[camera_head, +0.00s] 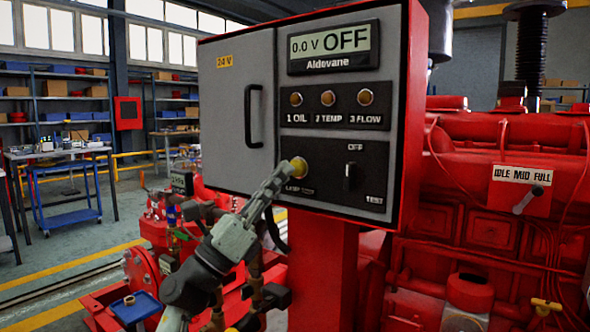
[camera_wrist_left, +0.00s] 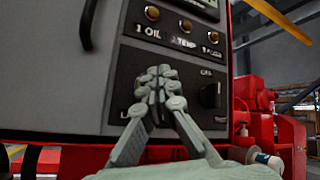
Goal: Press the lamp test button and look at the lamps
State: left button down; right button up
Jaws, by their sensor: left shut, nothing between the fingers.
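The lamp test button (camera_head: 301,166) is a yellow round knob low on the grey control panel, above a partly covered label. My left gripper (camera_head: 285,178) is shut and empty, its fingertips at the button's left side. I cannot tell whether they touch or press it. In the left wrist view the closed fingertips (camera_wrist_left: 161,78) hide the button. Three lamps sit above: 1 OIL (camera_head: 296,99), 2 TEMP (camera_head: 328,98) and 3 FLOW (camera_head: 365,97). They look dull amber, with no clear glow. My right gripper is not in view.
A display (camera_head: 333,46) reads 0.0 V OFF. A black selector switch (camera_head: 349,176) stands upright right of the button, between OFF and TEST marks. A door handle (camera_head: 253,116) is at the panel's left. The red engine (camera_head: 480,150) stands at right.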

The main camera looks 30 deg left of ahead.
pick_arm(q)
jog(key=shift+w, duration=0.1)
dwell(1.2)
jog(key=shift+w, duration=0.35)
jog(key=shift+w, duration=0.4)
dwell(0.6)
dwell(0.4)
jog(key=shift+s, duration=0.85)
jog(key=s, duration=0.5)
jog(key=shift+a+b, duration=0.15)
jog(key=shift+b, duration=0.25)
